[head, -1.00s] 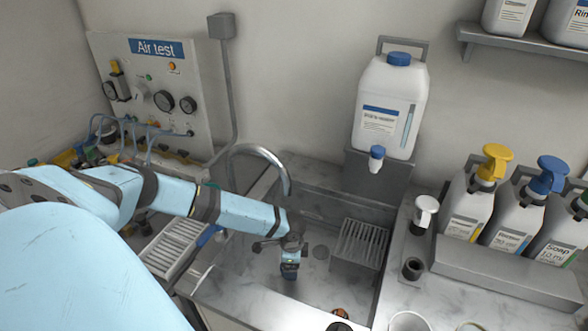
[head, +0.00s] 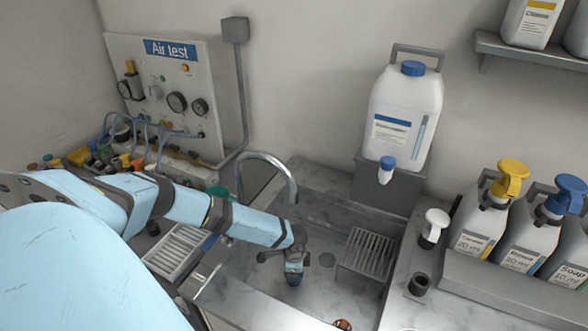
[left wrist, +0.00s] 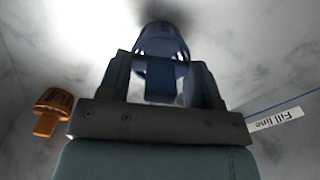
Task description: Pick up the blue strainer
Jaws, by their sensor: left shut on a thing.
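The blue strainer (left wrist: 163,42) is between the fingers of my left gripper (left wrist: 165,80) in the left wrist view, its cage-like body pointing away from the palm. My left gripper is shut on it. In the head view my left gripper (head: 294,268) points down into the sink basin, with a small blue part (head: 293,280) at its tips. Much of the strainer is hidden there by the gripper. My right gripper is not in view.
An orange strainer (left wrist: 48,112) is in the basin, partly visible at the bottom of the head view (head: 343,324). A metal rack (head: 368,250) stands right of my gripper and a curved faucet (head: 270,158) behind it. A "Fill line" label (left wrist: 285,118) marks the basin wall.

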